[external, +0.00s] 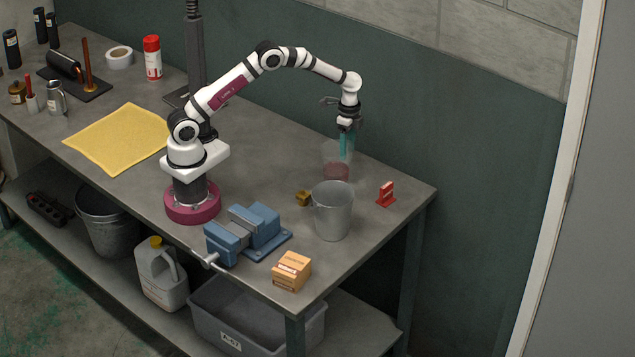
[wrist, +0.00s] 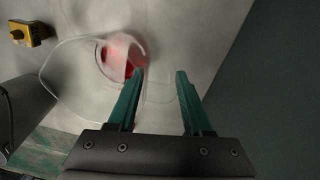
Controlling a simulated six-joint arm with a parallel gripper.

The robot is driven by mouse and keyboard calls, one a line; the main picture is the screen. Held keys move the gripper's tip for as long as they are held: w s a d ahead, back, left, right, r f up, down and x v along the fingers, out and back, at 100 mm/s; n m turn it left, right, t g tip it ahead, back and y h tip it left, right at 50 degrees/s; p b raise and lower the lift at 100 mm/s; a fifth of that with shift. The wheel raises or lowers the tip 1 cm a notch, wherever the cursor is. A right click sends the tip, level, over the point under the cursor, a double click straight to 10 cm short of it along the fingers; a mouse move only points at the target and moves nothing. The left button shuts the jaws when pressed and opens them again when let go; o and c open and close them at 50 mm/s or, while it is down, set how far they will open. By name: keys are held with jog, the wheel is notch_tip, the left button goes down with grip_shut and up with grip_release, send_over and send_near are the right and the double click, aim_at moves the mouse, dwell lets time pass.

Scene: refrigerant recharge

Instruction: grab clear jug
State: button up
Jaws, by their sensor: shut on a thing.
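The clear jug (external: 333,158) is see-through with red liquid in its bottom. It is upright near the back edge of the workbench, behind the grey metal bucket. In the wrist view the jug (wrist: 85,38) shows as a faint curved outline with the red liquid inside. My gripper (external: 344,155) points down at the jug with its teal fingers at the upper part. In the wrist view the fingers (wrist: 159,74) stand apart, shut on the jug's thin clear side. The exact contact is hard to see, and I cannot tell whether the jug's base touches the bench.
The grey bucket (external: 333,212) stands just in front of the jug. A small brass block (external: 303,198) lies left of the bucket and a red part (external: 386,194) right of it.

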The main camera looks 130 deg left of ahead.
grip_shut()
jog(key=shift+r, duration=0.1)
